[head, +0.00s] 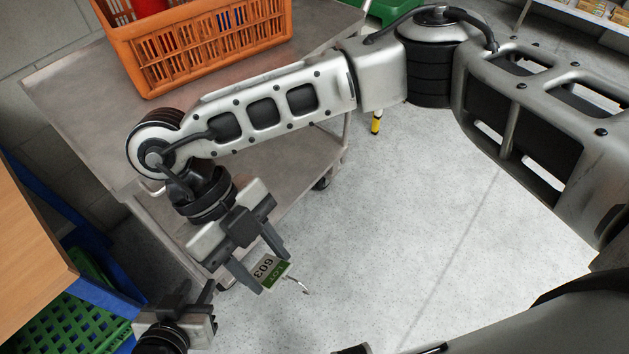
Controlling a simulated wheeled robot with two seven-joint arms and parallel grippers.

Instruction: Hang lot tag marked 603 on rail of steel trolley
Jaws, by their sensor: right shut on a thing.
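A lot tag (268,271) marked 603, pale with a green band and a wire hook, is held by my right gripper (267,268). Its hook sticks out to the right over the floor. The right gripper's fingers are shut on the tag, in front of the steel trolley's near end. The steel trolley (75,85) has an upper and a lower shelf and fills the upper left. My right arm hides part of it, and I cannot clearly make out its rail. My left gripper (197,288) is at the lower left, open and empty, with its fingers apart.
An orange crate (190,48) holding a red item stands on the trolley's top shelf. A wooden surface (30,250) and a green basket (70,320) beside blue edges are at the lower left. Grey floor (400,230) is clear to the right of the trolley.

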